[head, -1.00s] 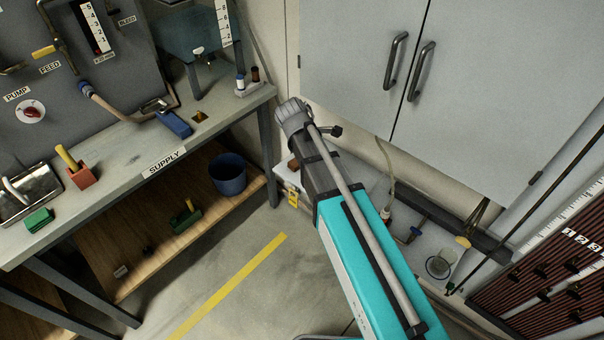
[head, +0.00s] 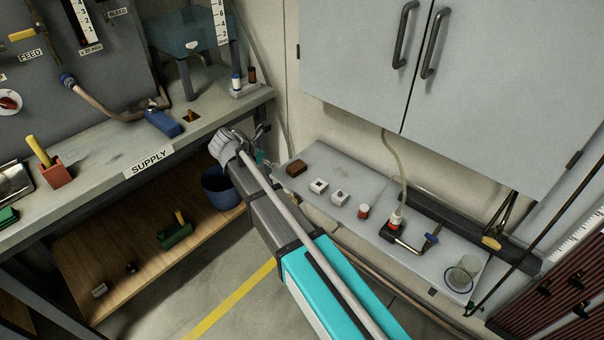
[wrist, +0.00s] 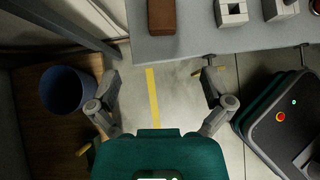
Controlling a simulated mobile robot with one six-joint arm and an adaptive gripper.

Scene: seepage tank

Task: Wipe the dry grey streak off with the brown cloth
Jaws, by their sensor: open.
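The brown cloth (head: 296,168) looks like a small folded block. It lies at the left end of the pale wall bench in the head view, and near the top edge of the wrist view (wrist: 161,16). My gripper (wrist: 160,75) is open and empty, its two fingers spread wide over the floor just off the bench's edge. In the head view my gripper (head: 262,150) is left of the cloth, partly hidden by my wrist, and not touching it. I cannot make out the dry grey streak with certainty.
The pale wall bench (head: 345,225) also holds two white blocks (head: 318,186), a red-and-white jar (head: 363,211), fittings and a glass beaker (head: 462,273). The grey cabinet (head: 480,90) hangs above. The supply bench (head: 100,170) with a blue bucket (wrist: 67,90) beneath is left.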

